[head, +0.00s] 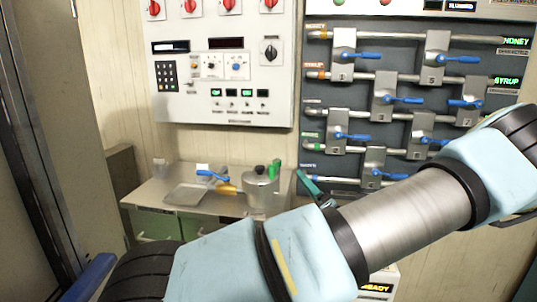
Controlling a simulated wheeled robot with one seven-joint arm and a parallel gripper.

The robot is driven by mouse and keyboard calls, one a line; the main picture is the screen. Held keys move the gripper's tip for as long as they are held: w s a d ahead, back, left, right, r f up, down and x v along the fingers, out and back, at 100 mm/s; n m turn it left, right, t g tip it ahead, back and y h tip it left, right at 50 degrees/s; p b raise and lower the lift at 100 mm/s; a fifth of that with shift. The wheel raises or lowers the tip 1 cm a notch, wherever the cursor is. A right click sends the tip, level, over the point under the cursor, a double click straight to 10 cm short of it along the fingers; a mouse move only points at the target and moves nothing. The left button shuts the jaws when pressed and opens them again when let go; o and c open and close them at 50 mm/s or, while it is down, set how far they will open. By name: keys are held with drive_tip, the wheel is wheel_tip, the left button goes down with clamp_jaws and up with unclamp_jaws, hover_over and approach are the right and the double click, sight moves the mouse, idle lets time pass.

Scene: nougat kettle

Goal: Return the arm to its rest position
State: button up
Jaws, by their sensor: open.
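My light-blue and silver arm crosses the front of the head view from the lower left to the right edge. Its pale blue links and grey metal tube hide part of the counter and the lower right of the wall. My gripper is not to be seen in this view, so its fingers and anything near them are hidden or out of frame.
A metal counter (142,196) bears a shallow tray (187,194) and a lidded metal kettle (260,194). Behind stand a white control panel (181,101) and a dark valve board (386,53) with several blue-handled valves. A blue object (92,276) is at lower left.

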drive_tip(key=s+a+f+n+g+y, duration=0.2)
drive_tip(key=s+a+n+g, duration=0.1)
drive_tip(key=a+n+g, duration=0.4)
drive_tip(key=s+a+f+n+g+y, duration=0.2)
drive_tip(key=a+n+g, duration=0.35)
drive_tip(key=a, duration=0.35)
drive_tip(key=s+a+f+n+g+h, duration=0.3)
drive_tip(key=s+a+n+g+h, duration=0.3)
drive_tip(key=s+n, duration=0.4)
drive_tip(key=d+r+n+h, duration=0.2)
drive_tip(key=r+n+h, duration=0.1)
drive_tip(key=n, duration=0.6)
drive_tip(key=s+d+r+n+t+h, duration=0.1)
drive_tip(key=d+r+n+h, duration=0.1)
drive_tip(key=n+h, duration=0.3)
drive_tip(key=shift+s+d+r+n+h, duration=0.3)
drive_tip(key=shift+r+n, duration=0.35)
drive_tip(key=shift+n, duration=1.4)
drive_tip(key=shift+w+d, duration=0.1)
